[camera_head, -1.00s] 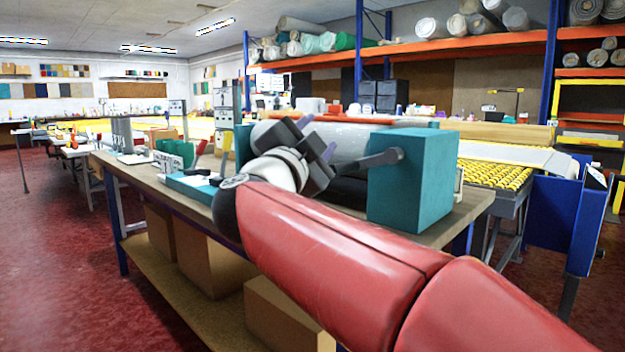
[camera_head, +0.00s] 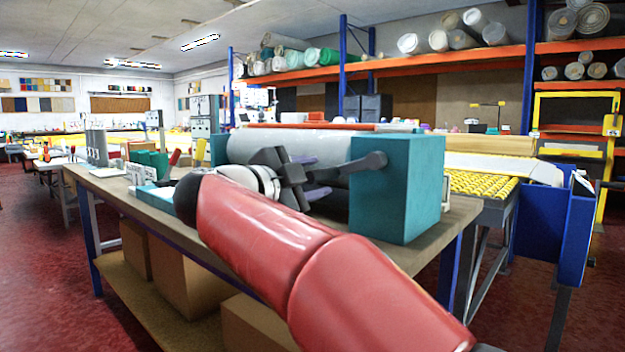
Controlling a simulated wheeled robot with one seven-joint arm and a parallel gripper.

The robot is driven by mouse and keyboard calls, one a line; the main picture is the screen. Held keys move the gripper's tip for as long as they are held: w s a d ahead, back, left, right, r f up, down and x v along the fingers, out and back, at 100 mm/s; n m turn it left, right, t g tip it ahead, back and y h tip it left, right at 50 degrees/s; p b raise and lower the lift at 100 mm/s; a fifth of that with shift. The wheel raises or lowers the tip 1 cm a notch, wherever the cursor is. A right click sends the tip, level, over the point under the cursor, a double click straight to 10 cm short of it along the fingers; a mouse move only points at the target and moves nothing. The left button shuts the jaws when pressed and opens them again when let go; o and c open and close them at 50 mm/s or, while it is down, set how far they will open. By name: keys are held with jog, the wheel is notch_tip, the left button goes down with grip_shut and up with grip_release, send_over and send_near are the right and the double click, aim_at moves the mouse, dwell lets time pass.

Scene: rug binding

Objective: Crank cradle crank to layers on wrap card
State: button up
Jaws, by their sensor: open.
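The cradle (camera_head: 395,200) is a teal block at the bench's right end, with a pale grey roll (camera_head: 235,148) lying behind my gripper. The dark crank (camera_head: 368,163) sticks out from the block's left face, and its arm points left. My gripper (camera_head: 315,177) is open, with its purple fingertips at the crank's free end, one above and one below it in the picture. I cannot tell whether they touch it. A small white card (camera_head: 135,173) with dark marks stands on the bench at left; I cannot tell whether it is the wrap card.
The wooden bench (camera_head: 115,186) has a teal tray (camera_head: 150,196) and a green holder (camera_head: 148,160) at its left. Cardboard boxes (camera_head: 185,275) sit on its lower shelf. A yellow roller table (camera_head: 480,184) stands close on the right. Red floor (camera_head: 50,270) is open at left.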

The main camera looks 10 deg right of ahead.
jog(key=shift+w+d, duration=0.1)
jog(key=shift+d, duration=0.05)
jog(key=shift+c, duration=0.4)
grip_shut()
jog(key=shift+r, duration=0.1)
jog(key=shift+w+r+m+p, duration=0.2)
jog(key=shift+r+m+p, duration=0.65)
jog(key=shift+r+m, duration=0.5)
jog(key=shift+s+r+m+p, duration=0.1)
jog(key=shift+r+m+p, duration=0.1)
jog(key=shift+r+m, duration=0.65)
jog(key=shift+r+m+p, duration=0.15)
jog(key=shift+r+m, duration=0.15)
jog(key=shift+m, duration=0.9)
